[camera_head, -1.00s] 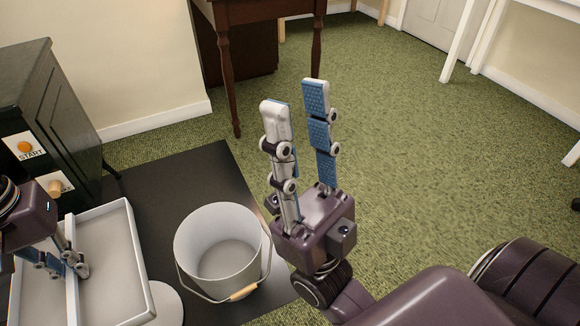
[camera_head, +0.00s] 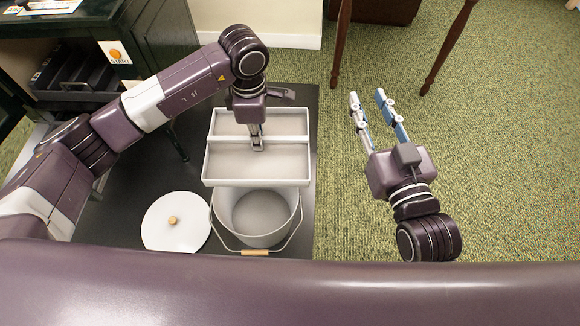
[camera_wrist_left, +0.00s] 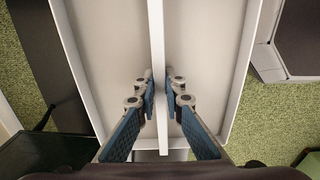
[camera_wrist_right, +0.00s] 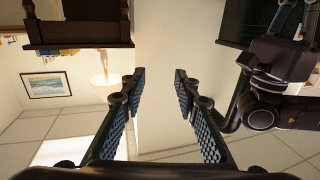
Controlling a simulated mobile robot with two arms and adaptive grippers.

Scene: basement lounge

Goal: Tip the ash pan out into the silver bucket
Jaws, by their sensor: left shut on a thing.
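The ash pan (camera_head: 222,170) is a shallow white tray with a raised divider across its middle. In the head view it is held over the far side of the silver bucket (camera_head: 224,215), covering part of its opening; it looks about level. My left gripper (camera_head: 257,146) is shut on the pan's divider, which also shows between the fingers in the left wrist view (camera_wrist_left: 158,75). The bucket stands on a black mat with its wire handle and wooden grip folded down toward me. My right gripper (camera_head: 368,98) is open and empty, right of the pan, fingers pointing up.
A round white lid (camera_head: 177,222) with a wooden knob lies left of the bucket on the black mat (camera_head: 120,225). The dark stove (camera_head: 150,45) with a START label stands at the upper left. A wooden table leg (camera_head: 449,48) stands at the back. Green carpet is clear on the right.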

